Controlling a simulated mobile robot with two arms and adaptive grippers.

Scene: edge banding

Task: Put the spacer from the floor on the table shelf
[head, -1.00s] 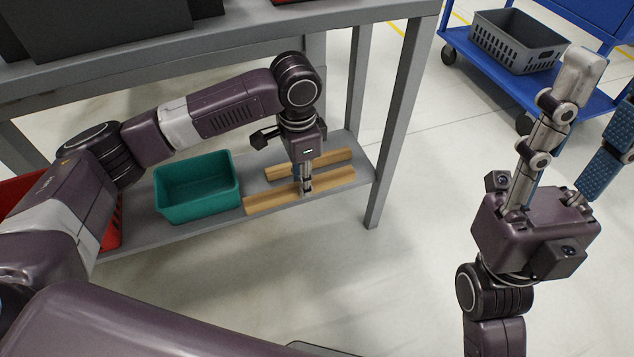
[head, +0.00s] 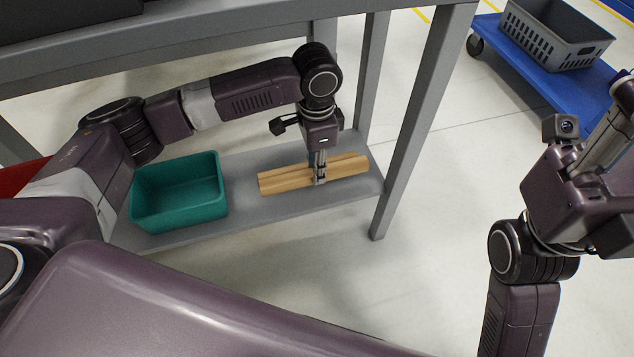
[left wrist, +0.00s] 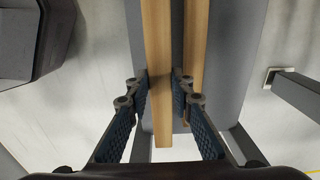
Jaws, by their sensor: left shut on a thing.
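My left gripper (head: 320,178) points down over the grey lower shelf (head: 270,208) of the table and is shut on a wooden spacer (head: 285,183), a long light-brown bar. The held spacer (left wrist: 157,60) also shows between the blue finger pads in the left wrist view. A second, similar wooden bar (left wrist: 196,50) lies alongside it on the shelf, close by and roughly parallel. I cannot tell whether the held spacer touches the shelf. My right gripper (head: 605,135) is at the right edge, its fingertips cut off.
A green bin (head: 180,200) stands on the shelf left of the bars. A grey table leg (head: 408,130) rises at the shelf's right end, and the tabletop edge (head: 250,38) is above my left arm. A blue cart (head: 545,75) carries a grey crate (head: 555,38) at top right.

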